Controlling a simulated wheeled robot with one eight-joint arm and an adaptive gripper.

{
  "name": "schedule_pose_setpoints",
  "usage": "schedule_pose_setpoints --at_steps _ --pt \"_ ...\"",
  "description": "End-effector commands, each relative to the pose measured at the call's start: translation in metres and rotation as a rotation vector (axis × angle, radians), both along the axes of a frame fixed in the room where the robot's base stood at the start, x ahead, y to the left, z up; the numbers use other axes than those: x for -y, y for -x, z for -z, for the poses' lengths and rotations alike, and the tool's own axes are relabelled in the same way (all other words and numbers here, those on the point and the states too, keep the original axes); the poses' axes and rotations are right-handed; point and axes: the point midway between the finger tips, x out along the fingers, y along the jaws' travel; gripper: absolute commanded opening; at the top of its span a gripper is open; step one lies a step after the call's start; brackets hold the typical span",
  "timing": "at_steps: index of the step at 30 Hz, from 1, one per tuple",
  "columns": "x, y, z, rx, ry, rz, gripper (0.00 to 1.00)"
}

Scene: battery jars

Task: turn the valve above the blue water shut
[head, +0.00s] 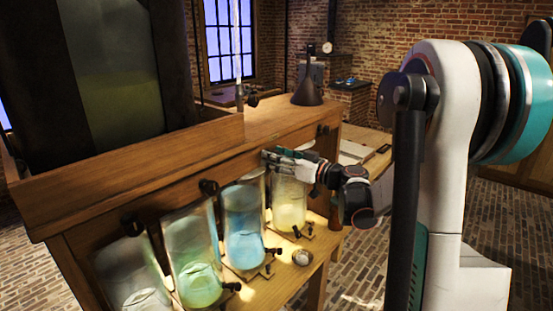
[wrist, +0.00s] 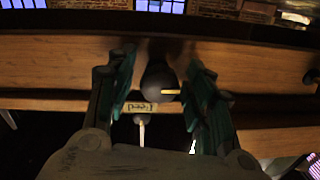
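The jar with blue water (head: 243,235) stands on the lower shelf under the wooden bench front, between a green one and a yellow one. My gripper (head: 270,157) is at the bench front just above the blue jar and hides the valve there in the head view. In the wrist view, a dark round valve knob (wrist: 158,78) with a yellow mark sits between my gripper's fingers (wrist: 160,68). The fingers are open, one on each side, with gaps to the knob. A small label plate (wrist: 138,107) and a pale spout (wrist: 141,128) show below it.
Other dark valves stick out above the green jar (head: 194,265), above the clear jar (head: 130,275) and right of my gripper (head: 323,130). The yellow jar (head: 289,208) stands close below my wrist.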

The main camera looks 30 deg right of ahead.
Motion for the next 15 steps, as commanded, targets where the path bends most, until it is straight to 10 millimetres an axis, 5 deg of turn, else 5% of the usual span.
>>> schedule_pose_setpoints --at_steps 1,4,15 --pt "0.0 0.0001 0.0 0.0 0.0 0.0 0.3" --pt "0.0001 0.0001 0.0 0.0 0.0 0.0 0.08" --pt "0.0 0.0001 0.0003 -0.01 -0.027 0.0 0.06"
